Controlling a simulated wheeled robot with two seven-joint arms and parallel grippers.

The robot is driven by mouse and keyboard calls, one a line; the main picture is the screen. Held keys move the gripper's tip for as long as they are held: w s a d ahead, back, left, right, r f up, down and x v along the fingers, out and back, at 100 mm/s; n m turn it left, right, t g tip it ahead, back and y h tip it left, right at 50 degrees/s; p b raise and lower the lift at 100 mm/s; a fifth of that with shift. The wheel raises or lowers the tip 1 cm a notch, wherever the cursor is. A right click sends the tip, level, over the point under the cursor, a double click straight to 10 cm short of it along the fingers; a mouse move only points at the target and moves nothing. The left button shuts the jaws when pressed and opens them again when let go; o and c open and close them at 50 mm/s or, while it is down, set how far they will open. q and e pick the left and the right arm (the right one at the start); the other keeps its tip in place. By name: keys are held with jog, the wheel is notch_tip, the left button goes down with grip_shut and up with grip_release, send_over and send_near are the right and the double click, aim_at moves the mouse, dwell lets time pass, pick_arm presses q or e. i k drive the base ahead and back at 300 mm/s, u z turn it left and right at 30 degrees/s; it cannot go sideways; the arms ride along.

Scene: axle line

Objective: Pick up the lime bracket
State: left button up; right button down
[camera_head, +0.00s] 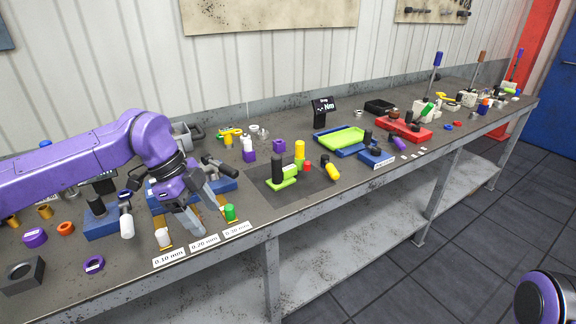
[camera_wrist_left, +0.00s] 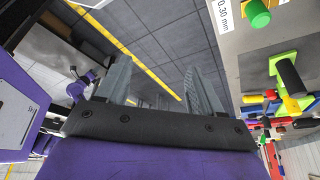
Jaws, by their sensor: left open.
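The lime bracket (camera_head: 284,183) sits on a dark mat on the bench, right of my left gripper, with a black cylinder (camera_head: 277,166) standing at its left part. It also shows at the right of the left wrist view (camera_wrist_left: 291,103), beside the jaws, with the black cylinder over part of it. My left gripper (camera_head: 199,212) is open and empty, pointing down above the front of the bench near the labelled strips. It is apart from the bracket. My right gripper is not in view.
A green cylinder (camera_head: 230,212) stands between the gripper and the bracket. A red cylinder (camera_head: 307,166) and yellow pieces (camera_head: 332,171) lie close on the bracket's right. A purple block (camera_head: 249,155) is behind. The mat in front of the bracket is bare.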

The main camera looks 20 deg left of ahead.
aim_at(282, 178)
jog(key=i, duration=1.15)
